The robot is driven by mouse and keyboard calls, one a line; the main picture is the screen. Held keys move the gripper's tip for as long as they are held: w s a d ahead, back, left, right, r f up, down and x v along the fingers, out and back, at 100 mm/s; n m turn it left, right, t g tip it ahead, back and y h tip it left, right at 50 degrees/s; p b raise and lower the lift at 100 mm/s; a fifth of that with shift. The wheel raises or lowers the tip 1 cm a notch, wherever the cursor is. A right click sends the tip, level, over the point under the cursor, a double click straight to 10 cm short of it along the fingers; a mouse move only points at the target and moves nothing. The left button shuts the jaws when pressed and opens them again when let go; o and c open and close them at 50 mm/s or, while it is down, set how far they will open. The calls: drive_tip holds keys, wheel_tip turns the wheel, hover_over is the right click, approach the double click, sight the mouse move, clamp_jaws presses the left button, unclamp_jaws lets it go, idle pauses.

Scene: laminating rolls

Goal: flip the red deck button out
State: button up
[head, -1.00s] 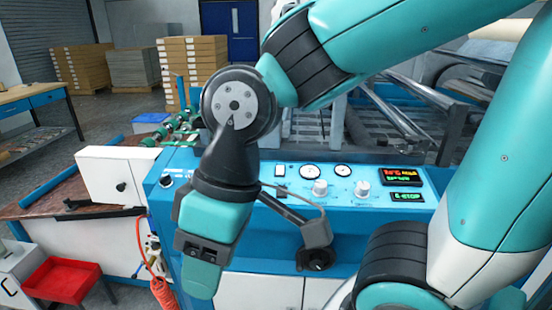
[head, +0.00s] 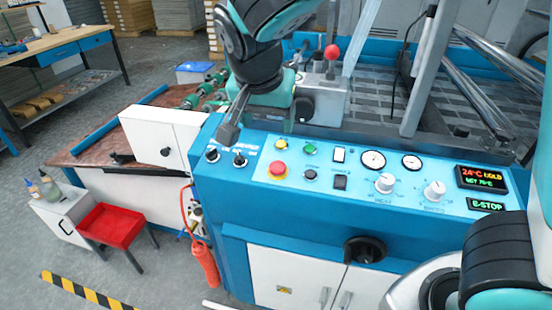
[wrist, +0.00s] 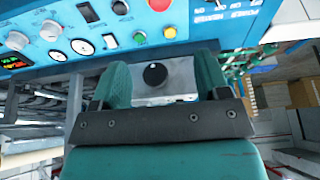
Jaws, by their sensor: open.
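The red deck button (head: 278,168) is a round mushroom head on a yellow ring, at the left part of the sloped blue panel (head: 340,222). In the wrist view the red button (wrist: 159,4) is cut by the top edge. My gripper (wrist: 162,62) is open, its two teal fingers apart with nothing held between them. In the head view my gripper (head: 276,100) is above and behind the red button, clear of it, its fingertips mostly hidden by my wrist. Whether the button is pressed in cannot be told; a display (head: 487,204) reads E-STOP.
A grey box (head: 325,98) with a black knob (wrist: 155,75) and a red-ball lever (head: 332,52) stands behind the panel near my gripper. Yellow (head: 280,145) and green (head: 310,148) buttons, gauges and knobs surround the red button. A white box (head: 160,140) stands left.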

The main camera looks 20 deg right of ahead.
sight(277, 166)
drive_tip(key=p+x, duration=0.1)
drive_tip(key=x, duration=1.6)
